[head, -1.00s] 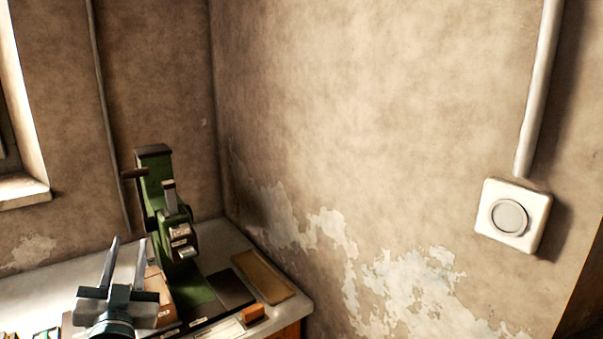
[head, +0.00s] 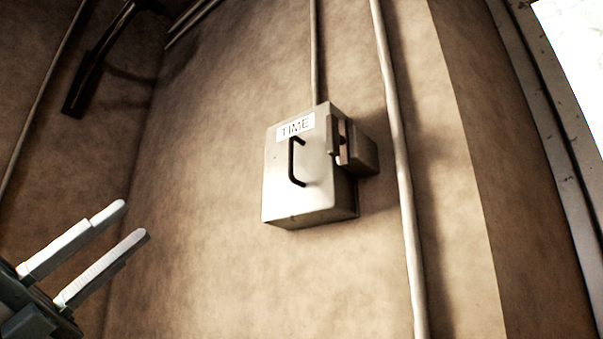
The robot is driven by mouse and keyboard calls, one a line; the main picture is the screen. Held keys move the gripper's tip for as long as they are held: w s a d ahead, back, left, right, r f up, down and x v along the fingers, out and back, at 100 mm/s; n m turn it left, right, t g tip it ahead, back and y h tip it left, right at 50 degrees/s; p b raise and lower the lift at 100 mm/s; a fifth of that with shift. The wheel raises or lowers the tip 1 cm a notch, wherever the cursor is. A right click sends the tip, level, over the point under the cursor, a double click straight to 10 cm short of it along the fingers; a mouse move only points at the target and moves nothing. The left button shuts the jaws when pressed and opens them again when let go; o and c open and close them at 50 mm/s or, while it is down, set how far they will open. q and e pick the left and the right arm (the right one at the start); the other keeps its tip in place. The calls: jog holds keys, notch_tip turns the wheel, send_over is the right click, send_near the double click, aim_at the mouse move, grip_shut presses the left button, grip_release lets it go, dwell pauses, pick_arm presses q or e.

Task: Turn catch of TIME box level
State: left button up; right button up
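The TIME box (head: 300,200) is a pale grey metal box on the wall in the middle of the head view, with a white TIME label (head: 296,126) at its top. A dark bent handle (head: 293,162) stands upright on its front. On its right edge sits a small fitting (head: 343,143), probably the catch; its exact angle is hard to tell. My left gripper (head: 136,221) is at the lower left, open and empty, its two pale fingers apart and pointing up right. It is well clear of the box. My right gripper is out of view.
A grey conduit (head: 400,170) runs down the wall right of the box, and a thinner pipe (head: 314,50) enters its top. A dark bracket-like bar (head: 95,70) is at the upper left. The wall between gripper and box is clear.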

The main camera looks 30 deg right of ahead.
pick_arm(q)
jog(key=s+d+r+m+t+y, duration=0.2)
jog(key=s+d+r+t+y, duration=0.2)
jog(key=s+r, duration=0.4)
jog(key=s+d+r+m+t+y, duration=0.2)
jog(key=s+d+r+t+y, duration=0.1)
jog(key=s+r+y, duration=0.4)
notch_tip(320, 180, up, 2)
jog(key=shift+s+d+r+m+t, duration=0.25)
jog(key=shift+s+d+m+t, duration=0.1)
jog(key=shift+s+t, duration=0.35)
jog(key=shift+w, duration=0.1)
jog(key=shift+d, duration=0.1)
